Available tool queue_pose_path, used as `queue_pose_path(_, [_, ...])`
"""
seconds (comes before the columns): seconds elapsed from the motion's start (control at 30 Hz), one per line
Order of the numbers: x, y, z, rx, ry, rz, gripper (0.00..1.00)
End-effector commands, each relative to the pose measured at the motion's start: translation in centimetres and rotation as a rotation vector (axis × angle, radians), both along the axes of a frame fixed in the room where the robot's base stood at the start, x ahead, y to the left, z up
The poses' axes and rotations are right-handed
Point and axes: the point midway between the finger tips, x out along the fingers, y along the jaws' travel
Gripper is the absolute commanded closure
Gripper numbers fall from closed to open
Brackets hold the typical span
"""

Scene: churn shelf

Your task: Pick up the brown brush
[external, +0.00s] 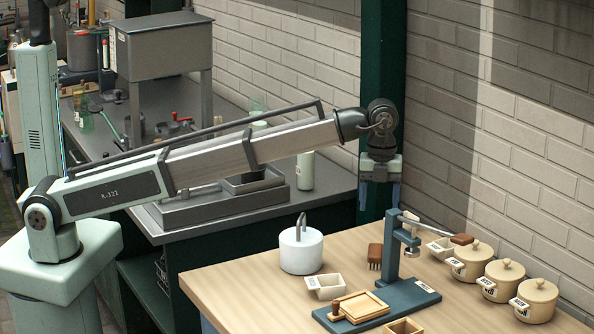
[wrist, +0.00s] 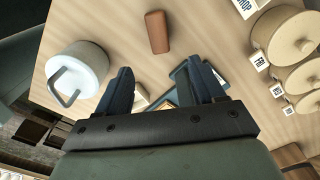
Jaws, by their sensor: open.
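The brown brush (external: 375,257) is a small brown block with dark bristles below. It lies on the wooden table between the white canister and the blue-grey press stand. In the wrist view the brush (wrist: 157,32) is a brown rounded bar near the top middle, ahead of the fingers. My gripper (wrist: 167,85) is open, its two dark fingers wide apart with no object held between them. In the external view my gripper (external: 378,198) hangs above the table, pointing down, over the brush's area and apart from it.
A white canister with a grey handle (external: 301,250) stands left of the brush. The blue-grey press (external: 390,250) with a raised lever stands close on the right. Several lidded beige pots (external: 502,281) line the wall side. A small cream box (external: 326,286) sits in front.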

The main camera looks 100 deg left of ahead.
Motion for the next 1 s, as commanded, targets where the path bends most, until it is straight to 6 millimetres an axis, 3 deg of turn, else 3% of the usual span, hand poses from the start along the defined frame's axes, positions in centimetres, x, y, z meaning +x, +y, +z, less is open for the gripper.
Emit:
queue_pose_path(0.27, [-0.2, -0.1, -2.9, -0.001, 0.003, 0.003, 0.32])
queue_pose_path(0.53, [-0.2, 0.0, -7.4, 0.000, 0.003, 0.003, 0.32])
queue_pose_path(1.0, [-0.4, 0.5, -11.0, 0.001, 0.002, 0.004, 0.32])
